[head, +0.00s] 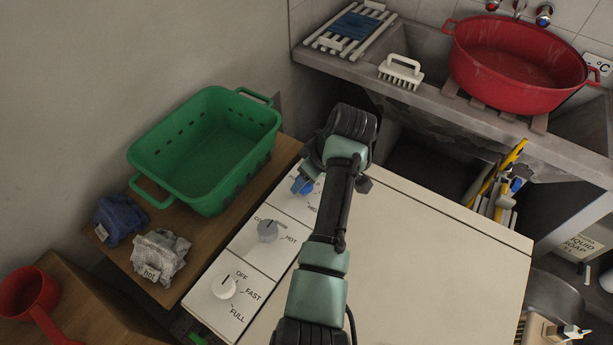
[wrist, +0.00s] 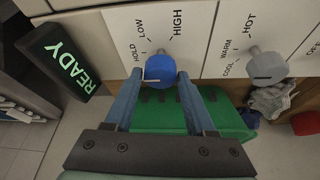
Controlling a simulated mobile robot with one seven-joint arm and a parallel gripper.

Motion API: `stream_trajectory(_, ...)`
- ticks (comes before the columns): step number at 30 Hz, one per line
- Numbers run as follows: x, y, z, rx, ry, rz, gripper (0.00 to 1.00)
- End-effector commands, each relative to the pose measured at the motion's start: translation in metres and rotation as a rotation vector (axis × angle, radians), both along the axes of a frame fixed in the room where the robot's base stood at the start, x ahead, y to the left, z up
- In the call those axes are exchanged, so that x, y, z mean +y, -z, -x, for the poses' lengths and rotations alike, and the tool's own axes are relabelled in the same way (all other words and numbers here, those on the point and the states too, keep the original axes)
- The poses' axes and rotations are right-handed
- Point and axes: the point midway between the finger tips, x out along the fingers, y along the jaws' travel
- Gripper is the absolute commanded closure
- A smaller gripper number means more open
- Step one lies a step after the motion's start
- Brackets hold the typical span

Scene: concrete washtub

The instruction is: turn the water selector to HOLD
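The water selector is a blue knob (wrist: 160,68) on the white panel, with the labels HOLD (wrist: 134,53), LOW and HIGH around it in the wrist view. A pale line on its face runs toward the left, on the HOLD side; I cannot tell whether it meets the HOLD mark exactly. In the head view the knob (head: 303,187) is partly hidden by my arm. My gripper (wrist: 160,76) is open, with one blue-grey finger on each side of the knob. A narrow gap seems to show at each side; contact is unclear.
A grey knob (head: 267,231) with COOL, WARM, HOT and a white knob (head: 224,287) with OFF, FAST, FULL share the panel. A lit READY sign (wrist: 65,62) is beside it. A green basket (head: 205,150) and cloth bundles (head: 160,256) lie left. The white top (head: 440,260) is clear.

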Motion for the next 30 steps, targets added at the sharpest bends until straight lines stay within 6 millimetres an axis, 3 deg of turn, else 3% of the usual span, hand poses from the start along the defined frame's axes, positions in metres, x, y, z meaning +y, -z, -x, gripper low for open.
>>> stream_trajectory(1,0.000,0.000,0.000,-0.001,0.000,-0.001,0.33)
stream_trajectory(3,0.000,0.000,0.000,0.000,0.000,0.000,0.21)
stream_trajectory(15,-0.003,-0.007,0.002,0.000,0.001,0.000,0.21)
stream_trajectory(30,-0.030,-0.099,0.028,-0.004,0.002,0.001,0.21)
